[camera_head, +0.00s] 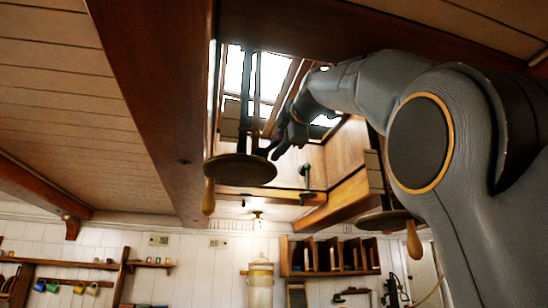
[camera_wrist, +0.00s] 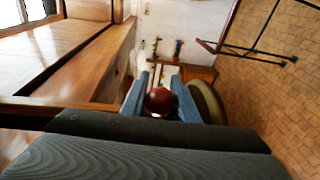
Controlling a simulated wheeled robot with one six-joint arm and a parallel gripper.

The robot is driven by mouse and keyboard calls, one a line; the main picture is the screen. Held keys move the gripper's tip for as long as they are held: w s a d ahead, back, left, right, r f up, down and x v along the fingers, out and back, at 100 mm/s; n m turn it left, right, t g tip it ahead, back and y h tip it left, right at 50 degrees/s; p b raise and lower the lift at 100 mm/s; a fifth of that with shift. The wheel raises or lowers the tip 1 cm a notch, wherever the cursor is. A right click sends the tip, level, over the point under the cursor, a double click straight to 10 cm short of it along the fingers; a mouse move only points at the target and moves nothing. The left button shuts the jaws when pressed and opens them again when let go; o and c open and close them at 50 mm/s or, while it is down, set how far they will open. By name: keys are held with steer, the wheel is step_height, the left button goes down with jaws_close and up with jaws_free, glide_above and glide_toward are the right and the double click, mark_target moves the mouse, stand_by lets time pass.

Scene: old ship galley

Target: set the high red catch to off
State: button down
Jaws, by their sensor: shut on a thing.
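The red catch shows in the wrist view as a round, dark red knob (camera_wrist: 159,101) between the two blue fingers of my gripper (camera_wrist: 160,84). The fingers are shut on the knob, one on each side. Its stem and mount are hidden, so I cannot tell its setting. In the head view my gripper (camera_head: 281,142) reaches up into the bright skylight opening, just right of and above a brown round disc (camera_head: 240,167) with a wooden handle. The knob is too small and dark there to make out clearly.
A second disc with a wooden handle (camera_head: 388,219) hangs at the right, partly behind my arm. A dark fitting (camera_head: 307,182) hangs on the opening's far side. A heavy wooden beam (camera_head: 155,90) runs along the left. Shelves (camera_head: 330,257) stand on the far wall.

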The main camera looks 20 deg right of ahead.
steer(key=shift+a+r+n+h+p, duration=0.2)
steer(key=shift+a+r+n+p, duration=0.2)
steer(key=shift+n, duration=0.45)
steer(key=shift+a+r+n+h+p, duration=0.2)
steer(key=shift+a+r+n+p, duration=0.15)
steer(key=shift+n, duration=0.5)
steer(key=c, duration=1.7)
jaws_free()
steer(key=shift+w, duration=0.1)
steer(key=shift+o, duration=0.2)
steer(key=s+r+b, duration=0.1)
steer(key=s+b, duration=0.1)
steer(key=s, duration=0.5)
steer(key=shift+s, duration=0.4)
steer(key=shift+d+r, duration=0.1)
steer(key=shift+d, duration=0.05)
